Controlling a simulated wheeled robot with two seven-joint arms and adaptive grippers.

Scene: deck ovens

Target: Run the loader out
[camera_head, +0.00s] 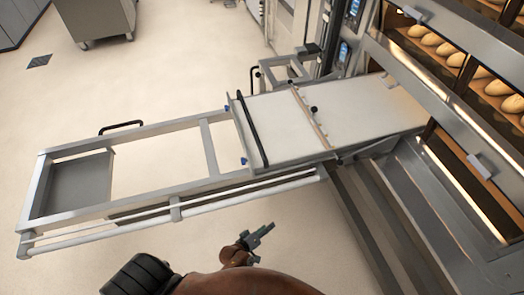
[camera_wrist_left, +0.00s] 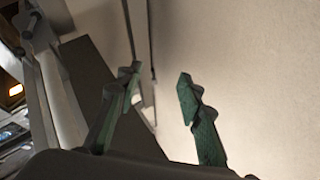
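The loader is a long metal frame (camera_head: 208,150) with a white belt deck (camera_head: 290,122) on its right part. The deck's right end reaches the oven mouth under a raised metal door; how far it goes in is hidden. A dark bar (camera_head: 252,130) crosses the deck's left end, and a thin rail with dark knobs crosses farther right. A black handle (camera_head: 120,127) stands on the far side rail. My left gripper (camera_head: 262,234) is in front of the near rail, apart from it. In the left wrist view its green-padded fingers (camera_wrist_left: 158,78) are spread with nothing between them. My right gripper is not seen.
The deck oven (camera_head: 400,70) with lit chambers and loaves (camera_head: 440,46) fills the right side. Metal ledges (camera_head: 375,220) lie below its mouth. A grey cabinet (camera_head: 98,18) stands at the back left. The floor at left and in front is clear.

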